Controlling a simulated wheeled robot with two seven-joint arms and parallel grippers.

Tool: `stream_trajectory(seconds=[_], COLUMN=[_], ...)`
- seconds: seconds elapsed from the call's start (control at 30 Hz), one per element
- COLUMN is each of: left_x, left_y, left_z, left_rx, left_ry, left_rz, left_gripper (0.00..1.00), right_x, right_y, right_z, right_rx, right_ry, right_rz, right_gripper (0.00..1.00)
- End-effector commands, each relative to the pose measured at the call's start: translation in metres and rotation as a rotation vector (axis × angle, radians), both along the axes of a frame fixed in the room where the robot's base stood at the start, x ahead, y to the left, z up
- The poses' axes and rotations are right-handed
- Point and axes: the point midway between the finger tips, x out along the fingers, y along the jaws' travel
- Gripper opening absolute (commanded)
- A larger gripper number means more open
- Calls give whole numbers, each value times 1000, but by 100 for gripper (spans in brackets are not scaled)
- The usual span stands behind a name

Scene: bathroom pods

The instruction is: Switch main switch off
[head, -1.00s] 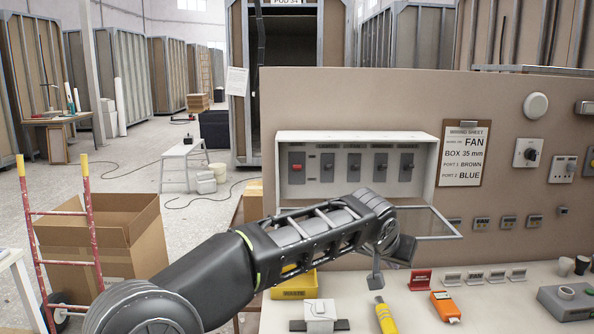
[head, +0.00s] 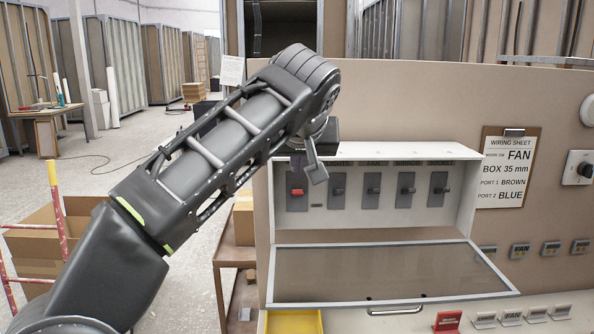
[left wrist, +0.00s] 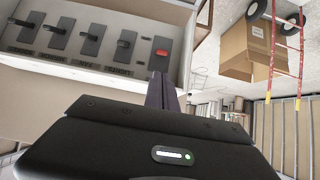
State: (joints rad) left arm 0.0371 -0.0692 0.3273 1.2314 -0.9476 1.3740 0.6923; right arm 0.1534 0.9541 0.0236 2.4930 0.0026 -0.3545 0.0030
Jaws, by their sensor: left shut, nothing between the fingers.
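The main switch (head: 297,191), a grey plate with a red lever, is the leftmost in the open white switch box (head: 460,190). It also shows in the left wrist view (left wrist: 162,52). My left gripper (head: 307,168) is shut and empty. In the head view its fingers overlap the top of the main switch plate, just above the red lever. In the left wrist view the fingers (left wrist: 162,92) point at the plate with the lever beyond the tips. I cannot tell whether they touch. My right gripper is out of view.
Several grey switches (head: 373,190) stand to the right of the main switch. The glazed box door (head: 390,272) hangs open, folded down towards me. A wiring sheet (head: 508,170) is on the wall at right. A cardboard box (head: 40,240) stands at lower left.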

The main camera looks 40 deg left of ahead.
Motion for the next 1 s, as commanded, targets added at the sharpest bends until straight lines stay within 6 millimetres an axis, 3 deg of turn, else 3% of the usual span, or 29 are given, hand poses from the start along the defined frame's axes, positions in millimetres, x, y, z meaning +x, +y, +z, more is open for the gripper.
stream_trajectory(seconds=[0.47, 1.0], left_x=[3, 51], left_y=[3, 40], left_z=[-3, -52], left_rx=[0, 0], left_ry=[1, 3], left_rz=[3, 2], left_gripper=[0, 0], right_x=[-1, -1], right_y=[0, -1], right_z=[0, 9], right_rx=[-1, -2], right_ry=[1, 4], right_rz=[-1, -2], right_gripper=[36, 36])
